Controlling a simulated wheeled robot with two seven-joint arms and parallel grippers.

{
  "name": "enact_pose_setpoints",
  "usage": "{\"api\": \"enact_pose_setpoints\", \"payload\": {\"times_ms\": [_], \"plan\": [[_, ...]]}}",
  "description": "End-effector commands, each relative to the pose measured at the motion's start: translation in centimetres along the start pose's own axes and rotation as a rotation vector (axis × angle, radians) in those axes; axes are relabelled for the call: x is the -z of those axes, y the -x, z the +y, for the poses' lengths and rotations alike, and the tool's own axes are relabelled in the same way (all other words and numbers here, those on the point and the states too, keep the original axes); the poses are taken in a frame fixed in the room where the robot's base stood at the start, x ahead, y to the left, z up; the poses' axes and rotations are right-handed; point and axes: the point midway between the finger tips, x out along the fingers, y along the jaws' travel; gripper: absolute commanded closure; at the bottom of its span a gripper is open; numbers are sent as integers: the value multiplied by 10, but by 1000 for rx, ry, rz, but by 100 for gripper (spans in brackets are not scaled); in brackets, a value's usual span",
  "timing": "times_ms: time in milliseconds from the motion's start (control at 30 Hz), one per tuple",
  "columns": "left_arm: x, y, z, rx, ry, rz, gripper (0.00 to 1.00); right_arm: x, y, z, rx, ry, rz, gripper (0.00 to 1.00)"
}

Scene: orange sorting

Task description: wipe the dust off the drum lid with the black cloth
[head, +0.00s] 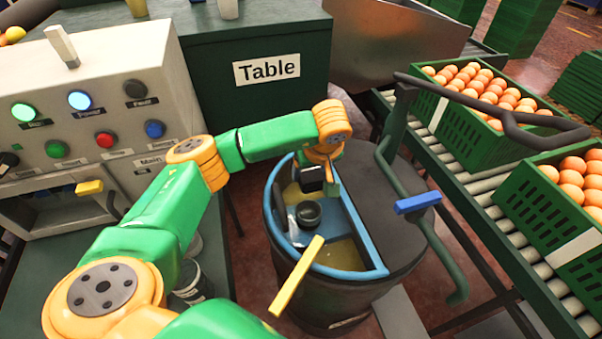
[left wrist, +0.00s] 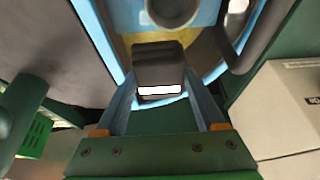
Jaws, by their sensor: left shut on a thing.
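The drum (head: 330,300) stands in the middle of the head view. Its dark grey lid (head: 378,205) covers the right part; the blue-rimmed left part is open. I cannot make out dust on the lid. My left gripper (head: 322,185) points down over the open part, beside the lid's straight edge. It is shut on a black, block-shaped thing (head: 310,178), which also shows between the fingers in the left wrist view (left wrist: 158,68), with a white strip. I cannot tell whether this is the black cloth. My right gripper is not in view.
A dark round cup (head: 308,213) sits in the open part. A yellow bar (head: 296,275) sticks out over the front rim. A dark bent bar with a blue grip (head: 418,203) passes over the lid's right side. Green crates of oranges (head: 455,130) stand on rollers at right.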

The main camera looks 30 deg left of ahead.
Motion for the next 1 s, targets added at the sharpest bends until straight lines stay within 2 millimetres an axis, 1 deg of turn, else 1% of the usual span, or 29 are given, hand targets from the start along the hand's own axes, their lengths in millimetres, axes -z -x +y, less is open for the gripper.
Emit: {"api": "enact_pose_setpoints", "payload": {"times_ms": [67,300,467,667,767,1000], "plan": [[0,0,3,-1,0,0,73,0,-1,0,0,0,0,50],[-2,-3,31,0,0,0,73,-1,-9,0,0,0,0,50],[-1,-3,38,0,0,1,73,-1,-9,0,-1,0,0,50],[10,-11,38,2,2,0,73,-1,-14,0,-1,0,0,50],[13,-12,34,1,0,0,73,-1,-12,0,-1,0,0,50],[12,-13,6,3,-1,0,73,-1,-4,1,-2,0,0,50]]}}
